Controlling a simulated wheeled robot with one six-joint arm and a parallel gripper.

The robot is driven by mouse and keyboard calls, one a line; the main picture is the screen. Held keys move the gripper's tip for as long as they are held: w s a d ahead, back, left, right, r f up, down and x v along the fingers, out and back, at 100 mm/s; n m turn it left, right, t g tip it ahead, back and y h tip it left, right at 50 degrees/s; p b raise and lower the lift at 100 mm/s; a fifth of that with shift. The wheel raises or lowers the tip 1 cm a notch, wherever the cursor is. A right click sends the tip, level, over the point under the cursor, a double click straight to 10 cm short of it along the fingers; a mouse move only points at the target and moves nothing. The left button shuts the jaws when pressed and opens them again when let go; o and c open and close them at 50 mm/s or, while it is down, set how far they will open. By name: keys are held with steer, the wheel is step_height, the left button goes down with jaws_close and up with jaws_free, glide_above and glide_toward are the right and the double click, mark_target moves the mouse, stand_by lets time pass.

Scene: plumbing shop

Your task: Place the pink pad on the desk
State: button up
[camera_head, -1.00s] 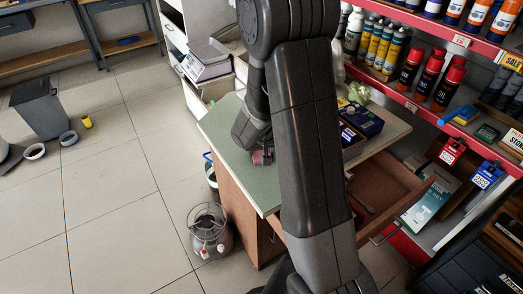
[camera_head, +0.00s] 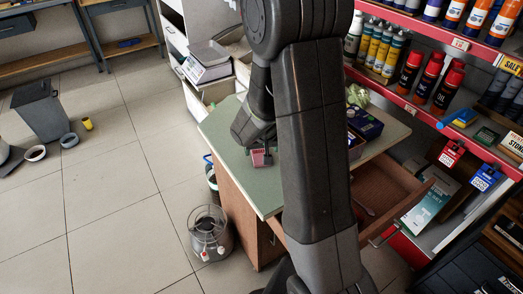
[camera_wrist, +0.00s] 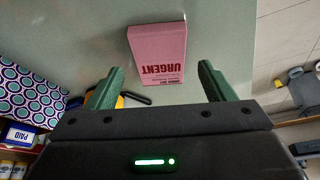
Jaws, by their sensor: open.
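The pink pad (camera_wrist: 157,52), printed "URGENT", lies on the green desk top (camera_wrist: 225,30) in the wrist view. In the head view the pad (camera_head: 261,158) shows as a small pink block near the desk's left edge, just below my gripper (camera_head: 258,142). In the wrist view my gripper (camera_wrist: 160,80) is open, with its two green fingers apart. The pad lies just beyond the fingertips, between their lines, and no finger is seen touching it. The desk top (camera_head: 238,181) is largely bare around the pad; my arm hides its middle.
A drawer (camera_head: 385,190) stands open at the desk's right front. Boxes (camera_head: 364,123) stand at the desk's back right. In the wrist view a patterned box (camera_wrist: 30,95) is at left. Red shelves (camera_head: 440,35) rise at right. A heater-like canister (camera_head: 211,232) stands on the floor.

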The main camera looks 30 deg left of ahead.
steer(key=p+v, duration=0.1)
steer(key=v, duration=0.8)
steer(key=shift+r, duration=0.25)
steer(key=shift+c, duration=0.3)
stand_by(0.7)
